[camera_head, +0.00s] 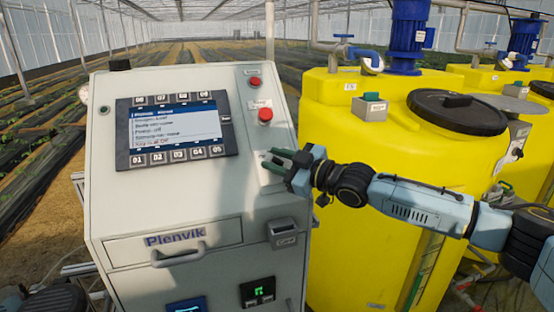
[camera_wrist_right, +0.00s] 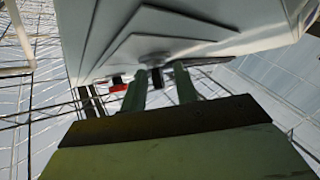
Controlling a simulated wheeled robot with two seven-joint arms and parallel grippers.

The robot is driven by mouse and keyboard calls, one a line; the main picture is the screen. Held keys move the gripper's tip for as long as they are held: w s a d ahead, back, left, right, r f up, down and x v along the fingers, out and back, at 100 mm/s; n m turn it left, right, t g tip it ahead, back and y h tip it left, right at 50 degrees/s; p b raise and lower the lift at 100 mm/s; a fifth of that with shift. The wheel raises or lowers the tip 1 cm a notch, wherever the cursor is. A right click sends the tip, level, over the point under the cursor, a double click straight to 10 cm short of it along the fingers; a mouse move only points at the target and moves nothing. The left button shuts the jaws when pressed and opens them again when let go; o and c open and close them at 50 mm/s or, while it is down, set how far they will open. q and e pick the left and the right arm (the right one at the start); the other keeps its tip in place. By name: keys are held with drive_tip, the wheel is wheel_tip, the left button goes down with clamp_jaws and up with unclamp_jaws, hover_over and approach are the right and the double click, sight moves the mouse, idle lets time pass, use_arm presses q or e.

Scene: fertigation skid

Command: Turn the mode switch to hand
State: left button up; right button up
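The mode switch sits on a pale plate (camera_head: 270,178) on the sloped cabinet face, below the red buttons. My right gripper hides it in the head view. My right gripper (camera_head: 268,160) reaches in from the right, with its fingertips close to this plate. In the right wrist view, a small dark knob (camera_wrist_right: 157,77), which looks like the switch, shows between the two green fingers of this gripper (camera_wrist_right: 160,88). The fingers are apart, one on each side of the knob. I cannot tell whether they touch it. My left gripper is not in view.
A red button (camera_head: 265,115) and a smaller red button (camera_head: 254,81) sit above the switch area. The display (camera_head: 177,130) is to the left. A small grey box (camera_head: 284,232) juts out below. Yellow tanks (camera_head: 400,150) stand close on the right, under my right arm.

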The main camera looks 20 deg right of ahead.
clamp_jaws()
